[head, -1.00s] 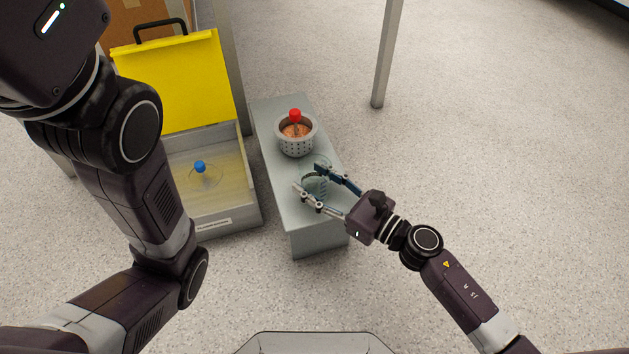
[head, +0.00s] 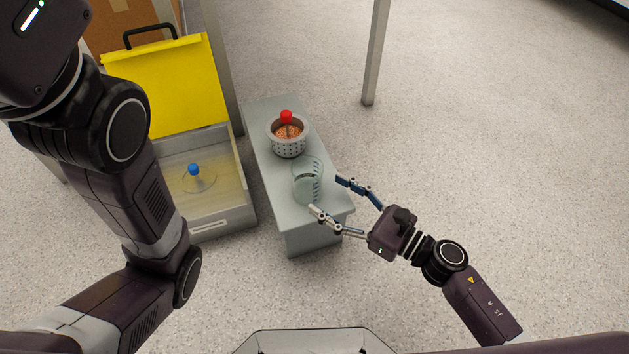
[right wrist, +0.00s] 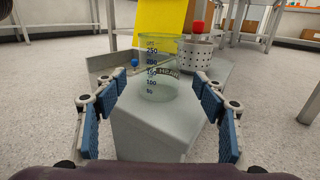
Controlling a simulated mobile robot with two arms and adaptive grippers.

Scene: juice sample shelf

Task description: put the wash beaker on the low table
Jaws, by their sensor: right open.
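The clear glass wash beaker (head: 305,183) stands upright on the grey low table (head: 318,236). In the right wrist view the beaker (right wrist: 158,75) shows dark volume marks, and it stands beyond my fingers on the table top. My right gripper (head: 326,195) is open and empty, just to the right of the beaker, with its fingertips apart from each other and a small gap from the glass. My left arm comes in from the left, but its gripper is out of view.
A perforated metal basket (head: 289,146) holding a red-capped item (head: 286,117) stands behind the beaker on the table. Left of the table is an open case with a yellow lid (head: 170,85) and a blue-capped flask (head: 194,170).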

